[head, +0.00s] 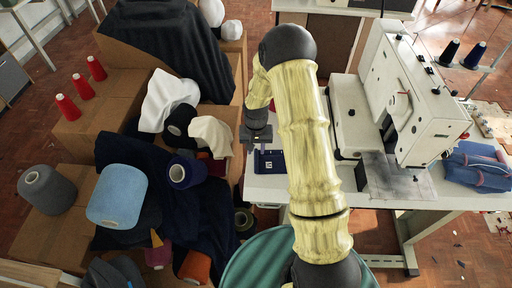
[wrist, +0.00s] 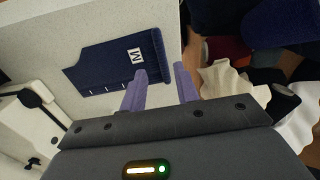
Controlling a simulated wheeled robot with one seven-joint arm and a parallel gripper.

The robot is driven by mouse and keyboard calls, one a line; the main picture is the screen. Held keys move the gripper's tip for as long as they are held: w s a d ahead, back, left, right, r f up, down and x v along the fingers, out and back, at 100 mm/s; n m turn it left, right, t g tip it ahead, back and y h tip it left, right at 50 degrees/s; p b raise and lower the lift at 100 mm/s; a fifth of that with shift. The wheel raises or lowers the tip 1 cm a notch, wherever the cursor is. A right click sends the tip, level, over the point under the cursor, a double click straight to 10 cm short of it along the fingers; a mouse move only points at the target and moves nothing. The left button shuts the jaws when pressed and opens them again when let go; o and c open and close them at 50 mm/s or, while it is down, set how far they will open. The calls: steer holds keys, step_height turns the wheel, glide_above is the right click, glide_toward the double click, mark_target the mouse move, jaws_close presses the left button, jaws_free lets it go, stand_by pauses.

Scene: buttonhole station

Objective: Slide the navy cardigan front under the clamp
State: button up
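The navy cardigan front (head: 271,163) lies flat on the white table near its left end, partly hidden by my arm. In the wrist view the navy cardigan front (wrist: 105,68) shows a white M label and several pale marks along one edge. My gripper (head: 258,143) is beside it in the head view. In the wrist view my gripper (wrist: 161,85) has its two purple fingers apart with nothing held between them. One finger overlaps the label end of the piece; the other is past the table edge. The white buttonhole machine (head: 410,90) stands to the right; its clamp is not clear.
A grey plate (head: 397,178) lies below the machine head. Folded blue pieces (head: 478,165) are at the table's right. A white cloth (wrist: 232,90) is close to my gripper.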

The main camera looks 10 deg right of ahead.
mark_target(256, 165)
step_height(256, 165, down, 7)
steer(key=b, duration=0.5)
steer(key=shift+d, duration=0.1)
steer(key=shift+r+p, duration=0.2)
steer(key=shift+p, duration=0.35)
steer(key=shift+r+p, duration=0.1)
steer(key=shift+p, duration=1.75)
steer(key=shift+f, duration=0.45)
steer(key=shift+s+f, duration=0.1)
steer(key=shift+f+b, duration=0.65)
steer(key=shift+f, duration=0.2)
